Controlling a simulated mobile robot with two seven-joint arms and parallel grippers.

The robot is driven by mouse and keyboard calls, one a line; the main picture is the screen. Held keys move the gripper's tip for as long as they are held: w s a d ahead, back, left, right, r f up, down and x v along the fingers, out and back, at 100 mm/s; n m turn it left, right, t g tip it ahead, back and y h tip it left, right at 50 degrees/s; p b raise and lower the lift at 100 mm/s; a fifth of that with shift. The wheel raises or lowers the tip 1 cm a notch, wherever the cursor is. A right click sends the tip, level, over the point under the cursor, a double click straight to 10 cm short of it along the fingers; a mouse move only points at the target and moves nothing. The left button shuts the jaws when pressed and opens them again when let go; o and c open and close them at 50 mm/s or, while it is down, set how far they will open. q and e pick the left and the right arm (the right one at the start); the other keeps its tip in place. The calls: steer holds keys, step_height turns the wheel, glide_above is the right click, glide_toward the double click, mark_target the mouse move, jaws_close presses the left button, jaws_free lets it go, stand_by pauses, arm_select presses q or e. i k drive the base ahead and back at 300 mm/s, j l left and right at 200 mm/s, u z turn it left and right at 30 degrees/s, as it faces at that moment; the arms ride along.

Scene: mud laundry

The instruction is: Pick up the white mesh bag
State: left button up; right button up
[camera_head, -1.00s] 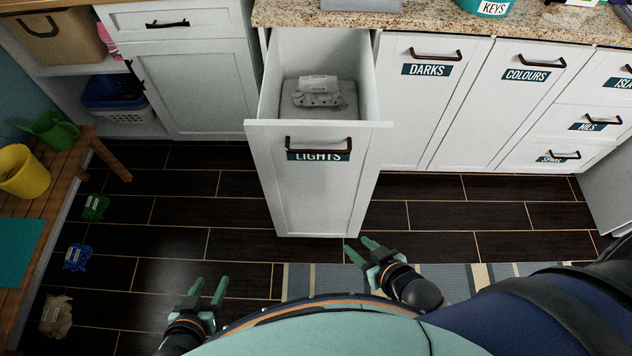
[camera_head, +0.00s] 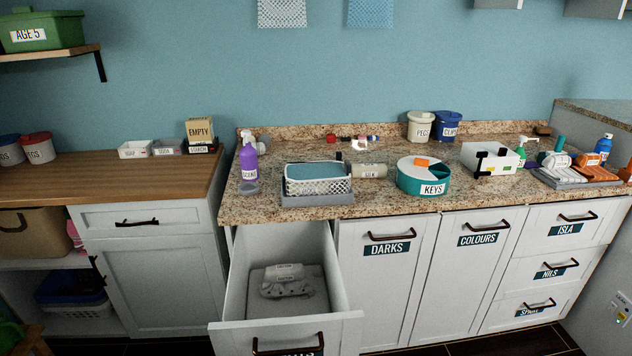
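A white mesh bag (camera_head: 282,13) hangs flat against the blue wall at the top of the view; its upper part is cut off by the picture edge. A light blue mesh piece (camera_head: 370,13) hangs to its right, apart from it. Neither of my grippers is in view, so their state and distance from the bag do not show.
The granite counter (camera_head: 300,211) below holds a white basket (camera_head: 318,187), purple spray bottle (camera_head: 248,168), KEYS tub (camera_head: 424,181) and several other items.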

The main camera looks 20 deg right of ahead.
mark_target(326, 176)
steer(key=l+u, duration=0.1)
steer(key=u, duration=0.3)
steer(key=l+u, duration=0.15)
steer(key=u, duration=0.3)
steer(key=l+u, duration=0.15)
steer(key=u, duration=0.25)
steer(key=k+l+u, duration=0.15)
steer(key=l+u, duration=0.15)
steer(key=k+l+u, duration=0.5)
steer(key=l, duration=0.3)
steer(key=k+l+u, duration=0.15)
steer(key=k+l, duration=0.15)
steer(key=k+l+u, duration=0.1)
steer(key=k+l, duration=0.6)
